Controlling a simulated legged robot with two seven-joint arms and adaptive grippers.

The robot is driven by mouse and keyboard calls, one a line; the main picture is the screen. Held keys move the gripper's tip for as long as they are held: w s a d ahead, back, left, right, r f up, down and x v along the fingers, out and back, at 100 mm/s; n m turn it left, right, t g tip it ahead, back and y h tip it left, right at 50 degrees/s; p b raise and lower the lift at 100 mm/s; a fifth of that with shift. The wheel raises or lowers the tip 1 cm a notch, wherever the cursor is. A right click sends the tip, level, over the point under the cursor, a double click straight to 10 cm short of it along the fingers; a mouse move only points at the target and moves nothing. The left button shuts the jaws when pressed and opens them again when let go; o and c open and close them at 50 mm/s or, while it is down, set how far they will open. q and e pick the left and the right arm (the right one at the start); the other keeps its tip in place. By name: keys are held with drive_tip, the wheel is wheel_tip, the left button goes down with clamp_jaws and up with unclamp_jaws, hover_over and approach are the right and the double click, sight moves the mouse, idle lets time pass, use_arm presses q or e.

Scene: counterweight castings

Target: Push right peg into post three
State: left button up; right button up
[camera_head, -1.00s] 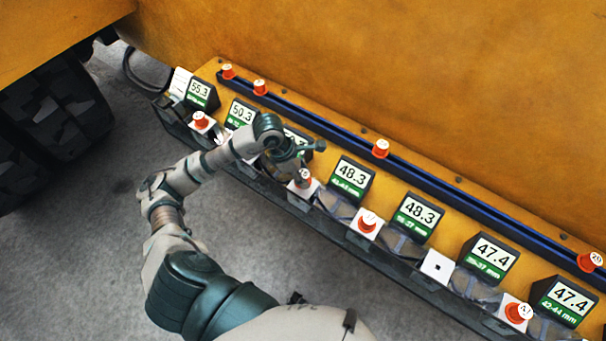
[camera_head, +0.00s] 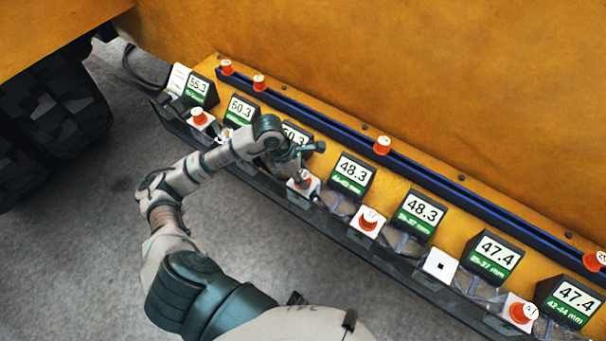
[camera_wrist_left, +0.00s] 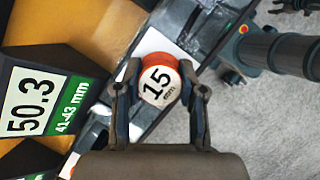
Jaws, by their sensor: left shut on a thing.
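My left gripper (camera_head: 300,177) reaches down over the third white post from the left. The peg also shows in the head view (camera_head: 304,184), partly covered by the fingers. It stands at the white post plate (camera_wrist_left: 152,45). How deep it sits in the hole is hidden. The display beside the post, reading 50.3 and 41-43 mm, shows in the left wrist view (camera_wrist_left: 40,102). My right gripper is not in view.
Other orange pegs stand on white posts left (camera_head: 198,117) and right (camera_head: 368,220). One white post (camera_head: 440,265) shows an empty square hole. Several spare pegs stand along the blue rail (camera_head: 340,134). Dark displays line the yellow ledge, close to my gripper.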

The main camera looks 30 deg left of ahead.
use_arm(q)
drive_tip(key=shift+f, duration=0.2)
drive_tip(key=o, duration=1.2)
drive_tip(key=shift+r, duration=0.1)
drive_tip(key=v, duration=1.1)
drive_tip(key=shift+a+r, duration=0.25)
drive_tip(key=shift+r, duration=0.1)
